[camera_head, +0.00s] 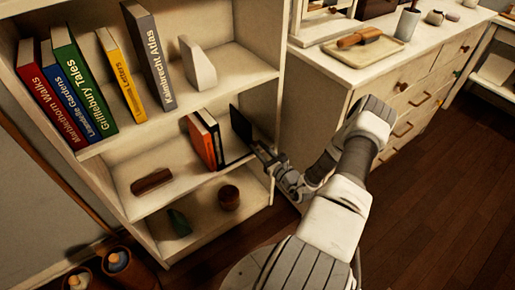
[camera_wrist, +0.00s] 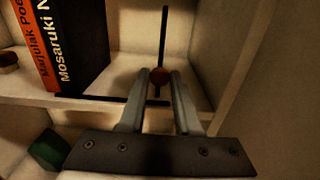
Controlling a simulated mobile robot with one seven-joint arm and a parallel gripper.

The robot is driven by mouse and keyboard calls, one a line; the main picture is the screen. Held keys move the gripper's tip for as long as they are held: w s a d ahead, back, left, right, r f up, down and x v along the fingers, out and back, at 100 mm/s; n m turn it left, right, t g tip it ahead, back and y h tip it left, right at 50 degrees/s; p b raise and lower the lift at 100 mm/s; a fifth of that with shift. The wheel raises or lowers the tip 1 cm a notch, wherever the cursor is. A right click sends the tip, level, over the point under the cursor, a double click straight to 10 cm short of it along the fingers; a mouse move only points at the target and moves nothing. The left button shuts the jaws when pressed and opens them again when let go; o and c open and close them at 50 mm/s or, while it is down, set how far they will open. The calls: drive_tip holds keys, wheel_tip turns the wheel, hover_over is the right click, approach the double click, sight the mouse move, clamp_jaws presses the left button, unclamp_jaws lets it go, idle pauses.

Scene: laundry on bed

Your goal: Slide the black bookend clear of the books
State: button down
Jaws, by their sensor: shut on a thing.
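The black bookend (camera_head: 240,124) stands upright on the middle shelf, right of the books. In the wrist view its thin upright plate (camera_wrist: 164,38) is seen edge-on, with a gap between it and the books. A low dark strip, seemingly its base, runs left along the shelf front toward them. My gripper (camera_wrist: 160,74) is shut on the bookend at the shelf's front; a small reddish-brown round piece shows between the fingertips. In the head view my gripper (camera_head: 260,150) reaches in from the right. An orange book (camera_head: 201,142) and a black book (camera_wrist: 78,45) stand upright side by side.
The shelf's right side wall (camera_wrist: 240,60) is close to my right finger. A brown object (camera_head: 152,181) lies left on the same shelf. A green object (camera_head: 179,222) and a brown round pot (camera_head: 229,197) sit below. A white dresser (camera_head: 400,90) stands at right.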

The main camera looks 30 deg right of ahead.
drive_tip(key=shift+d, duration=0.35)
drive_tip(key=c, duration=0.6)
unclamp_jaws()
drive_tip(key=shift+c, duration=0.2)
drive_tip(key=shift+a, duration=0.1)
drive_tip(key=shift+s, duration=0.2)
drive_tip(key=s+p, duration=0.3)
drive_tip(key=s, duration=1.4)
drive_tip(key=shift+d+p, duration=0.3)
